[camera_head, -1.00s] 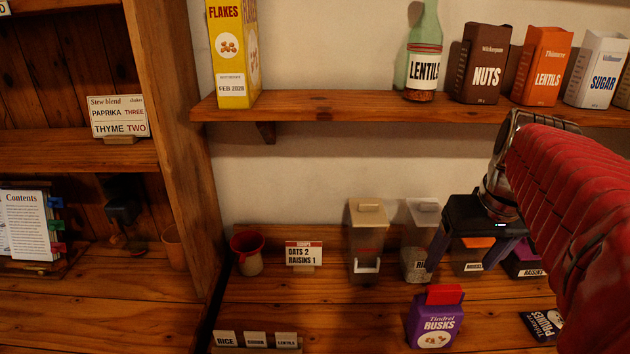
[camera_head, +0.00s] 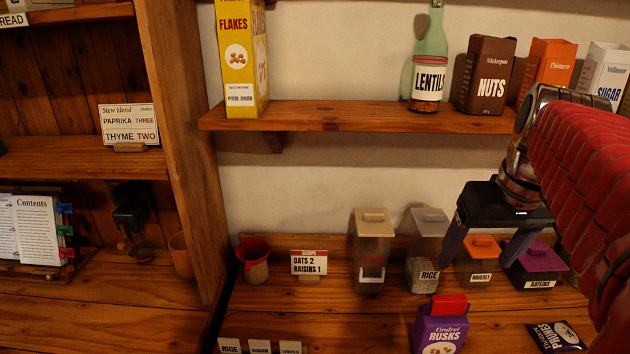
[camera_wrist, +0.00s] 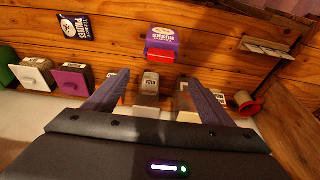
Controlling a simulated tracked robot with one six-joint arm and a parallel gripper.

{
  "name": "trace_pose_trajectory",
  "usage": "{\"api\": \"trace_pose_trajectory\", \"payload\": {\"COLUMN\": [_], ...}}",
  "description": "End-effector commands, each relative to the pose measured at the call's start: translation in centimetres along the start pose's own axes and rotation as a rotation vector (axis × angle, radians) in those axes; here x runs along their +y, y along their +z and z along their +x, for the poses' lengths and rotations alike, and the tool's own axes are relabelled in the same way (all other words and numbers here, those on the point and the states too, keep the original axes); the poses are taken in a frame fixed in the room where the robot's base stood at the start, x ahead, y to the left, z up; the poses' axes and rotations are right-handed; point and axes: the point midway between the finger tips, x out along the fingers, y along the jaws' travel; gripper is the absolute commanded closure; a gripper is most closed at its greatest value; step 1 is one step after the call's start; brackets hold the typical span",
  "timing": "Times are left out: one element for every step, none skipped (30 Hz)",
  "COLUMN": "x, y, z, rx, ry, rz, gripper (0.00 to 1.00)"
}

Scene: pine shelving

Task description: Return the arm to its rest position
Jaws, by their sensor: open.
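My gripper (camera_head: 487,250) is on the right in the head view, at the end of my red-sleeved arm. Its two purple-grey fingers are spread apart and point down, with nothing between them. It hangs in front of the lidded containers at the back of the lower shelf, below the upper shelf. In the wrist view my gripper (camera_wrist: 160,92) also shows open, with the rice container (camera_wrist: 149,88) seen beyond the gap between the fingers. My arm covers the right edge of the head view.
The upper shelf (camera_head: 340,116) holds a lentils bottle (camera_head: 428,65), a nuts box (camera_head: 487,75) and a flakes box (camera_head: 240,60). Below stand the raisins container (camera_head: 537,266), a purple rusks box (camera_head: 440,330) and a red-rimmed cup (camera_head: 254,262). A wooden upright (camera_head: 180,150) stands left.

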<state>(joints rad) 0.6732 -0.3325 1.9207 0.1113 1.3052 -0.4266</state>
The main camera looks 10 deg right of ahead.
Motion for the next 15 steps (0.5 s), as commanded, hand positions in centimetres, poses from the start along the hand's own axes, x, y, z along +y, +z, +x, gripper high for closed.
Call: {"api": "trace_pose_trajectory", "payload": {"x": [0.0,0.0,0.0,-0.1,-0.1,-0.3,-0.6,-0.9,-1.4,-1.8,-2.3,-3.1,-3.8,-4.4,-5.4], "y": [0.0,0.0,0.0,0.0,0.0,0.1,0.1,0.2,0.2,0.3,0.5,0.7,0.9,1.1,1.4], "z": [0.0,0.0,0.0,0.0,0.1,0.1,0.2,0.3,0.4,0.6,0.7,1.0,1.2,1.4,1.8], "rx": [0.000,0.000,0.000,0.000,0.001,0.002,0.003,0.004,0.008,0.013,0.016,0.021,0.027,0.033,0.040], "ry": [0.000,0.000,0.000,0.000,0.000,0.000,-0.001,-0.001,-0.001,0.000,0.000,0.000,0.000,-0.001,-0.002], "rz": [0.000,0.000,-0.001,-0.001,-0.002,-0.005,-0.007,-0.011,-0.016,-0.020,-0.027,-0.035,-0.042,-0.050,-0.059], "gripper": [0.24,0.24,0.24,0.24,0.24,0.24,0.24,0.24,0.24,0.24,0.24,0.24,0.24,0.24,0.24]}}
